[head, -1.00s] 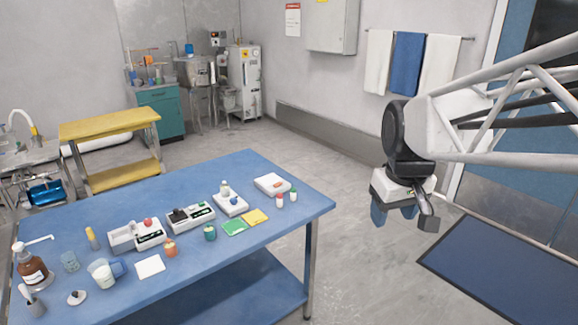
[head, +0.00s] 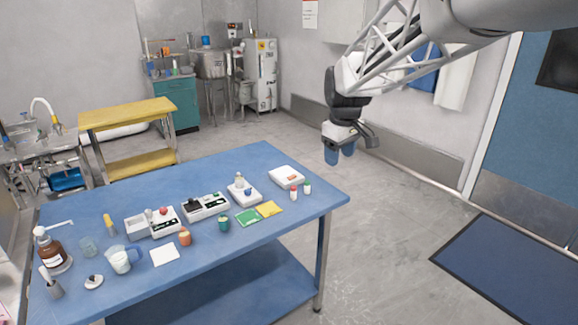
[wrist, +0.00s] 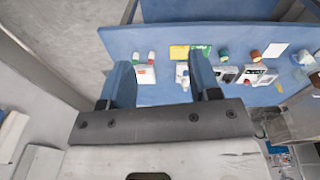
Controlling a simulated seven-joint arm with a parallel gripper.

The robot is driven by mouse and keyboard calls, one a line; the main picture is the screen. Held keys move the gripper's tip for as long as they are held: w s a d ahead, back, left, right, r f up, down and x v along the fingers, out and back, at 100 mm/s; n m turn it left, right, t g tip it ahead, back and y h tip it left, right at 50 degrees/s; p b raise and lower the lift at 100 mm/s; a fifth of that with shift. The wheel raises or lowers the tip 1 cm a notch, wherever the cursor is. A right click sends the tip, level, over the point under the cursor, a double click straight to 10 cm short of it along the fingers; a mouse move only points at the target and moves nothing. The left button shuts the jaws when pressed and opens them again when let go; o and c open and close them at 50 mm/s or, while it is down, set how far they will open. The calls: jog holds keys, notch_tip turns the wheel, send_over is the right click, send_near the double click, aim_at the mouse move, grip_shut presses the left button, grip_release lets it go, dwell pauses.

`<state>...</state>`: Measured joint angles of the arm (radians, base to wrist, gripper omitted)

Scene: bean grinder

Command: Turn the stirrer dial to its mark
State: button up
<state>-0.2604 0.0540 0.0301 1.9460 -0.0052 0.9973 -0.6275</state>
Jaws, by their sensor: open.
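The likely stirrer (head: 246,200) is a small white box on the blue table, with a small bottle (head: 239,181) on top. Its dial looks like the blue knob (head: 248,191) on its front; the mark is too small to make out. My gripper (head: 339,155) is open and empty, raised in the air beyond the table's right end, well apart from the stirrer. In the wrist view, its two blue fingers (wrist: 160,82) are spread, and the right finger partly hides the stirrer area.
On the blue table (head: 285,225), a white scale-like box (head: 287,176) stands right of the stirrer. Two white devices (head: 206,206) stand to the left.

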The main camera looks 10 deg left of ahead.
jog(key=w+a+f+n, duration=0.3)
jog(key=w+a+f, duration=0.1)
jog(key=w+a, duration=0.4)
jog(key=n+g, duration=0.1)
jog(key=n, duration=0.6)
send_over(248, 190)
notch_tip(248, 190, down, 18)
jog(key=shift+d+f, duration=0.1)
jog(key=shift+a+f, duration=0.2)
jog(key=shift+f, duration=0.2)
jog(key=shift+f, duration=3.75)
jog(key=shift+c, duration=0.3)
